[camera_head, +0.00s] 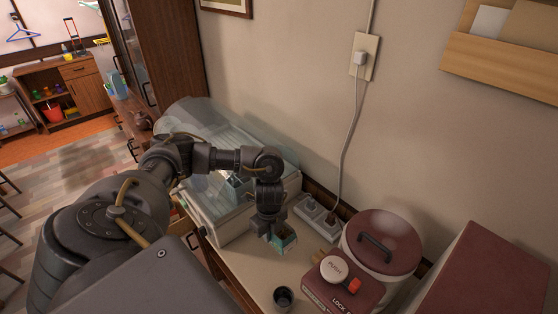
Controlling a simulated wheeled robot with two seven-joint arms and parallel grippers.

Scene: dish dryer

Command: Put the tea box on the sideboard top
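The tea box (287,242) is a small teal box at the centre right, low over or touching the beige sideboard top (252,262); I cannot tell which. My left gripper (270,230) points down at it, with its fingers around the box's left part. It looks shut on the box, and the fingers hide part of it. My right gripper is not in view.
A dish dryer with a clear lid (200,122) stands behind my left arm. A white power strip (318,218) lies right of the box. A dark cup (283,298), a maroon-lidded pot (383,240) and a maroon box (495,275) crowd the right side.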

